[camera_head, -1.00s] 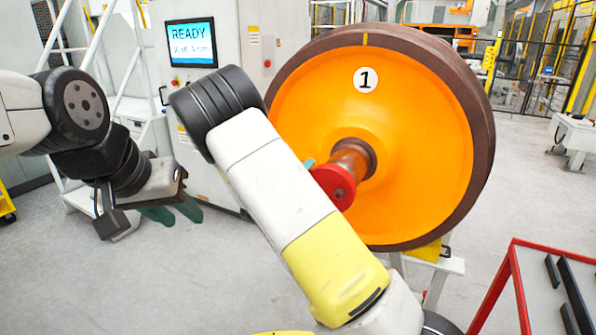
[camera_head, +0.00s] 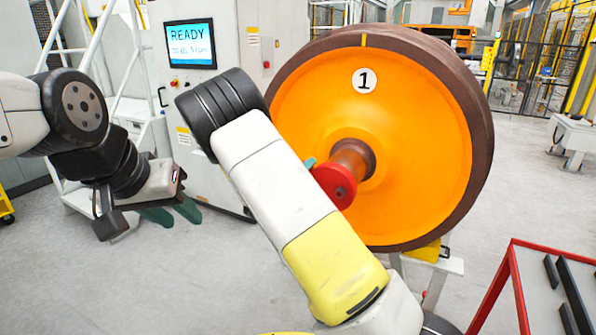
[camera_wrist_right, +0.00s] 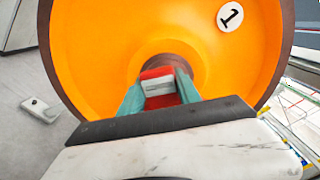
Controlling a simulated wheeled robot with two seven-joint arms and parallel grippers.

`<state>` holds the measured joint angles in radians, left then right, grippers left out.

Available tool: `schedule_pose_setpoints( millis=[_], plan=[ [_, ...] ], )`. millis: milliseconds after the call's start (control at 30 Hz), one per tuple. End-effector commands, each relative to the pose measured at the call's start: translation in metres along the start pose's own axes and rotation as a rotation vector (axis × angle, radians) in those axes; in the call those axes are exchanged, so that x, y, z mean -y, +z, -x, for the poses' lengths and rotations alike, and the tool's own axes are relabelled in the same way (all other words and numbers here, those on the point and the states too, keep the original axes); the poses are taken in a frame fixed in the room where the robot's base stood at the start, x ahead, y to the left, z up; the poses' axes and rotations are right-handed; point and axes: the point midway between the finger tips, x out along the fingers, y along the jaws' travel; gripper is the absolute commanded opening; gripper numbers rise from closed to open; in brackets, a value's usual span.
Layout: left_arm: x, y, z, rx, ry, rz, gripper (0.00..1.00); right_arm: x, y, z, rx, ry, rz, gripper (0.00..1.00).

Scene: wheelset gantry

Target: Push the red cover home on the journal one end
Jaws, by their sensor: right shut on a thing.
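The red cover (camera_head: 337,186) is at the near end of the brown journal (camera_head: 352,160) of the orange wheel (camera_head: 420,130) marked 1. In the right wrist view the cover (camera_wrist_right: 157,73) sits between the green fingers of my right gripper (camera_wrist_right: 160,92), which is shut on it, with the journal behind. In the head view my right forearm hides most of this gripper; only a green fingertip shows beside the cover. How far the cover sits on the journal cannot be told. My left gripper (camera_head: 172,213) hangs at the left, away from the wheel, its green fingers apart and empty.
A grey cabinet with a screen (camera_head: 190,43) reading READY stands behind the arms. A red-edged table (camera_head: 512,290) with dark bars is at the lower right. A white stand (camera_head: 440,268) is under the wheel.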

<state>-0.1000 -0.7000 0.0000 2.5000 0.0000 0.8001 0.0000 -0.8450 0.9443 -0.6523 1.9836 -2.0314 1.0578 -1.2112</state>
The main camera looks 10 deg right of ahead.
Motion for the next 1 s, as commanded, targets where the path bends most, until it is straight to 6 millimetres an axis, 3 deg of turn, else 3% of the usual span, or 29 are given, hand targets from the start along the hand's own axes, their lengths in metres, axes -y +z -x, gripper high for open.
schedule_pose_setpoints(
  millis=[767, 800, 900, 1000],
  plan=[
    [0.000, 0.000, 0.000, 0.000, 0.000, 0.000, 0.36, 0.001, 0.000, -0.020, 0.000, -0.001, 0.000, 0.00],
    [0.000, 0.000, 0.000, 0.000, 0.000, 0.000, 0.36, 0.001, 0.000, -0.019, 0.000, -0.001, 0.000, 0.48],
    [0.000, 0.000, 0.000, 0.000, 0.000, 0.000, 0.36, 0.000, 0.000, -0.019, 0.000, -0.001, 0.000, 0.65],
    [0.000, 0.000, 0.000, 0.000, 0.000, 0.000, 0.36, 0.000, 0.000, -0.019, 0.000, -0.001, 0.000, 0.65]
  ],
)
